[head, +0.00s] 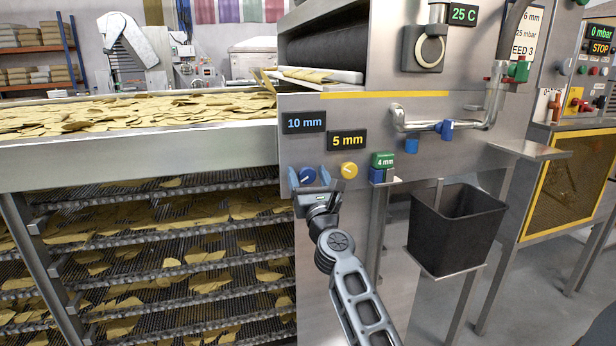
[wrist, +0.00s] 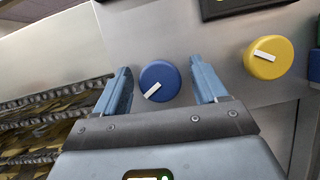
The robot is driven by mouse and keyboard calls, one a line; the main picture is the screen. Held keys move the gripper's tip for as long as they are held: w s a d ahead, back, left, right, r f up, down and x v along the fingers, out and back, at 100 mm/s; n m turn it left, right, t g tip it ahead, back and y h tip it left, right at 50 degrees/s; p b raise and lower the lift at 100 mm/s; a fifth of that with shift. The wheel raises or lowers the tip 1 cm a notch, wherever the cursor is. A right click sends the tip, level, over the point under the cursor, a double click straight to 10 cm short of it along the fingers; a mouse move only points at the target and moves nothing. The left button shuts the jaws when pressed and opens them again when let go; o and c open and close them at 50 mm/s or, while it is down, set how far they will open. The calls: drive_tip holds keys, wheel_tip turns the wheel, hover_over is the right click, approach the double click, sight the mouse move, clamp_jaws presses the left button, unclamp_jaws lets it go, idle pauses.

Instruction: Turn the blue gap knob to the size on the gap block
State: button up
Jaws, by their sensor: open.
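The blue gap knob (head: 307,175) is on the steel panel, below a display reading 10 mm (head: 304,122). In the wrist view the blue knob (wrist: 159,82) has a white pointer mark aimed to the lower left. My gripper (head: 309,177) is open, with one blue finger on each side of the knob; the wrist view also shows both fingers (wrist: 162,85) apart from it, with gaps visible. The gap block (head: 383,160) is green on top, reads 4 mm, and sits on a small ledge right of the knobs.
A yellow knob (head: 349,170), which also shows in the wrist view (wrist: 267,58), sits close right under a 5 mm display (head: 347,140). A black bin (head: 455,228) stands lower right. Mesh racks with chips (head: 160,270) lie at the left. A pipe with a blue valve (head: 445,129) is above right.

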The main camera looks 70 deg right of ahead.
drive_tip(key=c, duration=1)
drive_tip(key=shift+c, duration=0.2)
drive_tip(key=shift+n, duration=0.5)
